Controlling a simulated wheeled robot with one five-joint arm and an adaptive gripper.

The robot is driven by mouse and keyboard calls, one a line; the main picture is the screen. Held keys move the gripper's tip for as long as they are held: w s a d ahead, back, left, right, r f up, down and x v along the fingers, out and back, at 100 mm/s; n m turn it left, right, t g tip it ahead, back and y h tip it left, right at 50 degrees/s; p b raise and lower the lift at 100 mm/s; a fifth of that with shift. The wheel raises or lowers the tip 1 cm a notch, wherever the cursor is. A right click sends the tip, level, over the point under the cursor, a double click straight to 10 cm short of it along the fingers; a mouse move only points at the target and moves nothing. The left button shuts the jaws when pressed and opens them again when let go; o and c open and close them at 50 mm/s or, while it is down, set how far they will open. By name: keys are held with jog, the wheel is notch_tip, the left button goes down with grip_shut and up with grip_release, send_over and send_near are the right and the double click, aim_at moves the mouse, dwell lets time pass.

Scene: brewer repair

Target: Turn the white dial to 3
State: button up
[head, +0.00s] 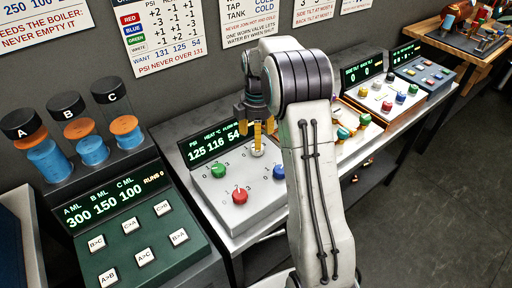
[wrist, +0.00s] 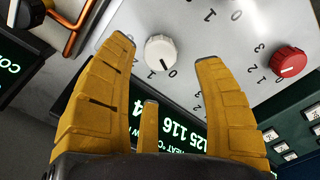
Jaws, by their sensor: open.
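The white dial (head: 258,148) is a round knob at the upper right of the light grey panel, partly behind my gripper in the head view. In the wrist view the white dial (wrist: 160,53) shows whole, its dark pointer mark directed near the printed 0. My gripper (head: 264,128) is above the dial, yellow fingers down. In the wrist view its open fingers (wrist: 165,54) are spread to either side of the dial, with a gap on each side. The third finger is below the dial in that picture. Nothing is held.
The same panel (head: 222,203) carries green (head: 219,170), red (head: 240,196) and blue (head: 279,171) dials. Its display (head: 213,145) reads 125, 116 and 54. A green button console (head: 125,235) stands left. Other consoles stand right, partly behind my arm.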

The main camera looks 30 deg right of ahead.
jog(key=shift+f+p, duration=0.35)
jog(key=shift+f, duration=2.4)
jog(key=c, duration=1.2)
jog(key=shift+m, duration=0.3)
jog(key=m+b, duration=0.2)
jog(key=m, duration=0.3)
jog(key=shift+f+m, duration=0.1)
jog(key=shift+m, duration=0.3)
jog(key=m+b, duration=0.1)
jog(key=m, duration=1.2)
jog(key=shift+d+m, duration=0.1)
jog(key=shift+m, duration=0.2)
jog(key=m, duration=0.6)
jog(key=shift+m+b, duration=0.4)
